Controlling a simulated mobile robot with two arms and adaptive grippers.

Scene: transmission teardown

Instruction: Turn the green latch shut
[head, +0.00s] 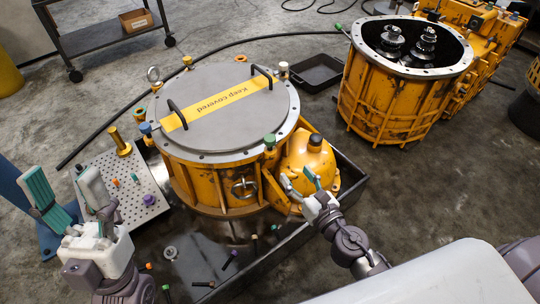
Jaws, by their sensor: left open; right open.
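A yellow gearbox housing (205,185) stands at the centre with a round grey cover (235,118) marked "Keep covered". Coloured latches sit around its rim. I cannot tell whether either is turned shut. My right gripper (301,178) is open and empty in front of the yellow dome, below and right of the front green latch, apart from it. My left gripper (62,178) is open and empty at the far left, near the perforated plate.
A blue latch (145,128) and an orange latch (139,114) are on the rim's left. The perforated plate (134,208) holds small parts. A black tray (347,184) lies under the housing, with loose bolts at its front. An open yellow housing (385,105) stands back right.

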